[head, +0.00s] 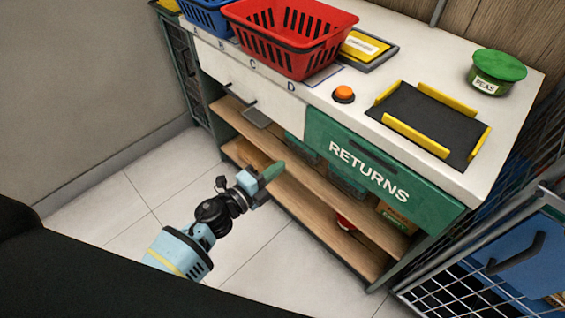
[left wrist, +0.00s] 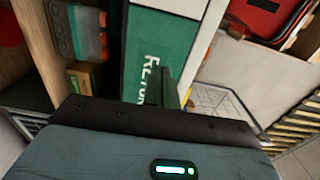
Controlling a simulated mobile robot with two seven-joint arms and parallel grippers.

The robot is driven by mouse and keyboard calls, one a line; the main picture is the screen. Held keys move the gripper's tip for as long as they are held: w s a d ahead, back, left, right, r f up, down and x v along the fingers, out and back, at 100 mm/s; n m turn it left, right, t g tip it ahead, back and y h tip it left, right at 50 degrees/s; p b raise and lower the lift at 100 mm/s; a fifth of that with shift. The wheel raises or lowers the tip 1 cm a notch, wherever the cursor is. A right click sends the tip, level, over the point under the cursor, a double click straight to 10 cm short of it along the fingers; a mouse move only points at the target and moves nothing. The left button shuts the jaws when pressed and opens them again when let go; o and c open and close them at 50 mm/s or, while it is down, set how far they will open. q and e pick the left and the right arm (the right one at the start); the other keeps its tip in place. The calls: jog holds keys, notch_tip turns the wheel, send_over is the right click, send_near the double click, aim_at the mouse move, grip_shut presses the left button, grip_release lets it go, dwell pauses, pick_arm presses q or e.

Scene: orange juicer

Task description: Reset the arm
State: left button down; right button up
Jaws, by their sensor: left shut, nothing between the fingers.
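My left arm reaches in from the lower left in the head view. Its gripper (head: 272,171) is shut and empty, in front of the shelves below the counter (head: 205,62). In the left wrist view its green fingers (left wrist: 171,90) are together, with the green RETURNS drawer front behind them. The RETURNS drawer (head: 372,170) is closed in the head view. My right gripper is in neither view.
A red basket (head: 290,38), a blue basket (head: 207,17), an orange button (head: 344,94), a black tray with yellow edges (head: 425,121) and a green PEAS tin (head: 497,72) stand on the counter. A wire cage (head: 470,290) is at right. The tiled floor at left is clear.

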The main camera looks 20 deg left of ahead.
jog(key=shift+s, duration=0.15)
